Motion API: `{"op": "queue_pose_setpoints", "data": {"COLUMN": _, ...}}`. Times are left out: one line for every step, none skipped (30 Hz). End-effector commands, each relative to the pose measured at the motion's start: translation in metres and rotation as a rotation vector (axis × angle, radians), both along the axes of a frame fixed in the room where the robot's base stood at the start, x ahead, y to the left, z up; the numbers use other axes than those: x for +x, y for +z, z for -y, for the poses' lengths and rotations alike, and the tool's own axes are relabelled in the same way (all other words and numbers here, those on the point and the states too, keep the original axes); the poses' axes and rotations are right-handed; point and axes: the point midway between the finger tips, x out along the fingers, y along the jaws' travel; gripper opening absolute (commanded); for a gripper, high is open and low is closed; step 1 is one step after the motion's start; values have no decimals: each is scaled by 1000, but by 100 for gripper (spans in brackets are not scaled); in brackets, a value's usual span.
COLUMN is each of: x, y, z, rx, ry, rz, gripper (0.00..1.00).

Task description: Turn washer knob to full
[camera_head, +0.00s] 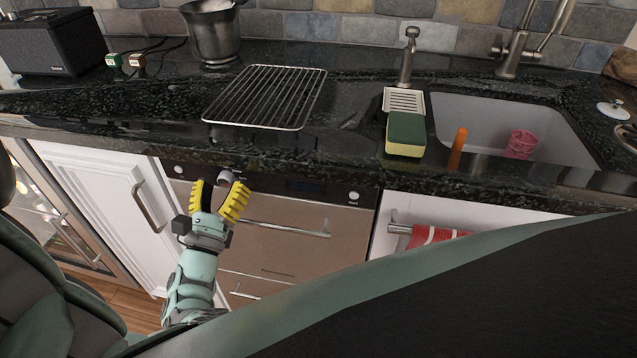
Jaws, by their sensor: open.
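The steel-fronted appliance (275,240) under the counter has a control strip along its top, with a dark display (303,187). A round silver knob (225,177) sticks out from the strip, left of the display. My gripper (218,185) is open, its two yellow-padded fingers spread and pointing up at the knob. The knob shows between and just beyond the fingertips. I cannot tell whether the fingers touch it. The knob's marking and setting are too small to read.
The dark counter edge (290,165) overhangs the control strip. A bar handle (285,229) crosses the front right of my gripper. A white cabinet door (110,205) stands at left. A wire rack (265,97) lies on the counter; a sponge (406,135) sits by the sink (475,115).

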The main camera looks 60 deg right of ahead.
Motion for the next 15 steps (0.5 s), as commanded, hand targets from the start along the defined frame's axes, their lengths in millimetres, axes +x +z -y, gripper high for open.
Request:
{"op": "queue_pose_setpoints", "data": {"x": -1, "y": 1, "z": 3, "rx": 0, "ry": -5, "rz": 1, "gripper": 62}}
{"op": "queue_pose_setpoints", "data": {"x": 0, "y": 1, "z": 4, "rx": 0, "ry": -5, "rz": 1, "gripper": 62}}
{"op": "queue_pose_setpoints", "data": {"x": 0, "y": 2, "z": 4, "rx": 1, "ry": -5, "rz": 2, "gripper": 62}}
{"op": "queue_pose_setpoints", "data": {"x": 0, "y": 2, "z": 5, "rx": 1, "ry": -5, "rz": 2, "gripper": 62}}
{"op": "queue_pose_setpoints", "data": {"x": 0, "y": 2, "z": 5, "rx": 1, "ry": -5, "rz": 2, "gripper": 62}}
{"op": "queue_pose_setpoints", "data": {"x": 0, "y": 2, "z": 5, "rx": 1, "ry": -5, "rz": 2, "gripper": 62}}
{"op": "queue_pose_setpoints", "data": {"x": 0, "y": 2, "z": 5, "rx": 1, "ry": -4, "rz": 1, "gripper": 62}}
{"op": "queue_pose_setpoints", "data": {"x": 0, "y": 2, "z": 4, "rx": 1, "ry": -4, "rz": 1, "gripper": 62}}
{"op": "queue_pose_setpoints", "data": {"x": 0, "y": 2, "z": 4, "rx": 1, "ry": -4, "rz": 1, "gripper": 62}}
{"op": "queue_pose_setpoints", "data": {"x": 0, "y": 2, "z": 4, "rx": 1, "ry": -4, "rz": 1, "gripper": 62}}
{"op": "queue_pose_setpoints", "data": {"x": 0, "y": 2, "z": 4, "rx": 1, "ry": -4, "rz": 1, "gripper": 64}}
{"op": "queue_pose_setpoints", "data": {"x": 0, "y": 2, "z": 4, "rx": 1, "ry": -4, "rz": 1, "gripper": 60}}
{"op": "queue_pose_setpoints", "data": {"x": 0, "y": 2, "z": 4, "rx": 1, "ry": -4, "rz": 1, "gripper": 57}}
{"op": "queue_pose_setpoints", "data": {"x": 0, "y": 2, "z": 4, "rx": 1, "ry": -4, "rz": 1, "gripper": 54}}
{"op": "queue_pose_setpoints", "data": {"x": 0, "y": 2, "z": 4, "rx": 1, "ry": -4, "rz": 1, "gripper": 50}}
